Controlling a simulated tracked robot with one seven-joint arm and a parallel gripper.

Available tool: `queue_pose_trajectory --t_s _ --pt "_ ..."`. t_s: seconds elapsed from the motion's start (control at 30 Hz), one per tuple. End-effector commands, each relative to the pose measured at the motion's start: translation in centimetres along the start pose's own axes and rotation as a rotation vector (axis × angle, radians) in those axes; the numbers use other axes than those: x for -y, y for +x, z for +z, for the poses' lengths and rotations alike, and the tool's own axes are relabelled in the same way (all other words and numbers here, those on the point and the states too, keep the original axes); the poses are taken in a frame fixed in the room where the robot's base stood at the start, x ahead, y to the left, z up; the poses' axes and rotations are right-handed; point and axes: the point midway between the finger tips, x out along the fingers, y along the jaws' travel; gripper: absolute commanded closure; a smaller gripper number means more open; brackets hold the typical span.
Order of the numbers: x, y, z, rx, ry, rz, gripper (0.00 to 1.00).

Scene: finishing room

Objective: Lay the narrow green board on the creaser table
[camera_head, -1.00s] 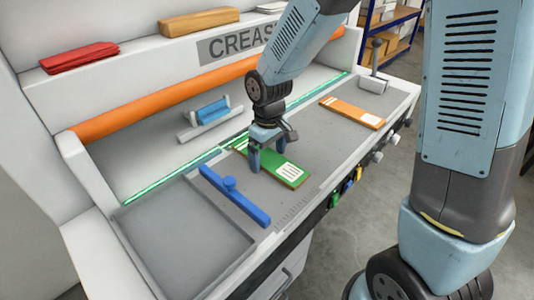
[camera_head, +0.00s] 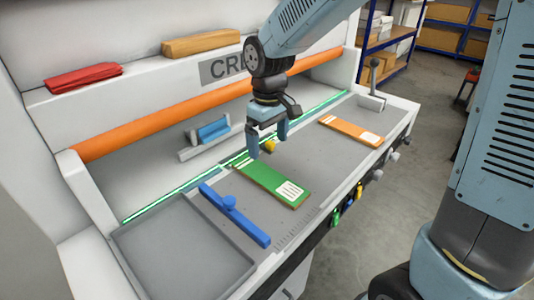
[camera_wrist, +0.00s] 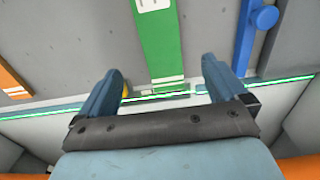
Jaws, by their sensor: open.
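The narrow green board (camera_head: 272,181) with white label marks lies flat on the grey creaser table (camera_head: 325,168), its far end close to the glowing green strip. It also shows in the wrist view (camera_wrist: 158,42), running away from between the fingers. My gripper (camera_head: 267,142) is open and empty, raised over the far end of the board and apart from it. In the wrist view my fingers (camera_wrist: 163,75) stand to either side of the board's near end. A small yellow thing (camera_head: 269,146) shows between the fingers; I cannot tell what it is.
A blue bar with a knob (camera_head: 235,214) lies left of the board, beside a grey tray (camera_head: 180,250). An orange board (camera_head: 350,131) lies to the right. An orange roller (camera_head: 160,124) runs along the back. Table between the boards is clear.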

Motion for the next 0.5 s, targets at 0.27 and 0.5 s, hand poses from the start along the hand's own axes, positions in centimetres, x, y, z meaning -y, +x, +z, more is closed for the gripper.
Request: queue_pose_trajectory --t_s 0.27,0.5 --pt "0.0 -1.2 0.1 0.001 -0.001 0.0 0.01" --pt "-1.0 -2.4 1.3 -0.022 0.042 0.015 0.01"
